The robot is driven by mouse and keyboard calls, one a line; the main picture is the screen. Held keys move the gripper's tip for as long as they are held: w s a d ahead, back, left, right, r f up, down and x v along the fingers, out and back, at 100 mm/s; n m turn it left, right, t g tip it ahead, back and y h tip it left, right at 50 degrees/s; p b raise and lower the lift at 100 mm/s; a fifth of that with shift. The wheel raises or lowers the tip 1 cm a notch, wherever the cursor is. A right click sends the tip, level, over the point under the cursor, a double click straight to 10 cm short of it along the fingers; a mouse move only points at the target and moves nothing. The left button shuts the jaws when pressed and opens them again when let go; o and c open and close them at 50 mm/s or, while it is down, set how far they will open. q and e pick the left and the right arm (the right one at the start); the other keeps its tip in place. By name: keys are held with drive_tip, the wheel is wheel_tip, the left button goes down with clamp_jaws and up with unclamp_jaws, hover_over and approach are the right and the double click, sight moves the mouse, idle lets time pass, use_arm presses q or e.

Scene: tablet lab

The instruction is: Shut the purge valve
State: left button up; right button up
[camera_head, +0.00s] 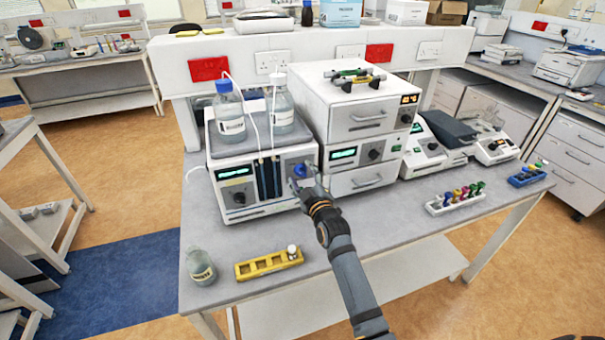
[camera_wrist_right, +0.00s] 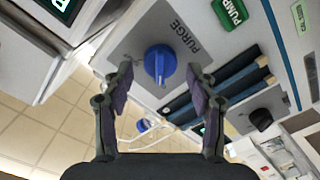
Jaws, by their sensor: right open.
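The purge valve is a blue knob (camera_wrist_right: 160,62) on a grey front panel marked PURGE. In the head view the knob (camera_head: 300,170) sits on the right part of the front of the white pump unit (camera_head: 237,170). My right gripper (camera_head: 302,182) is in front of the knob and partly covers it. In the wrist view my right gripper (camera_wrist_right: 157,82) is open, with one finger on each side of the knob. I cannot tell whether the fingers touch it. My left gripper is not in view.
Two bottles, one blue-capped (camera_head: 229,112) and one clear (camera_head: 281,105), stand on the pump unit with tubing. A stack of white instruments (camera_head: 345,120) is at its right. A yellow rack (camera_head: 269,264) and a small bottle (camera_head: 201,267) stand at the bench front.

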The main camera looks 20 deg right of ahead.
drive_tip(key=shift+c, duration=0.2)
drive_tip(key=c, duration=1.1)
drive_tip(key=m+p, duration=0.1)
drive_tip(key=m, duration=0.1)
drive_tip(key=m+p, duration=0.1)
drive_tip(key=m, duration=0.1)
drive_tip(key=shift+d+r+m, duration=0.15)
drive_tip(key=shift+m, duration=0.15)
drive_tip(key=m+p, duration=0.2)
drive_tip(key=m, duration=0.3)
drive_tip(key=shift+d, duration=0.15)
drive_tip(key=m+p, duration=0.1)
drive_tip(key=m, duration=0.3)
drive_tip(key=shift+w+d, duration=0.1)
drive_tip(key=shift+d+m+p, duration=0.1)
drive_tip(key=shift+m+p, duration=0.3)
drive_tip(key=shift+m, duration=1.8)
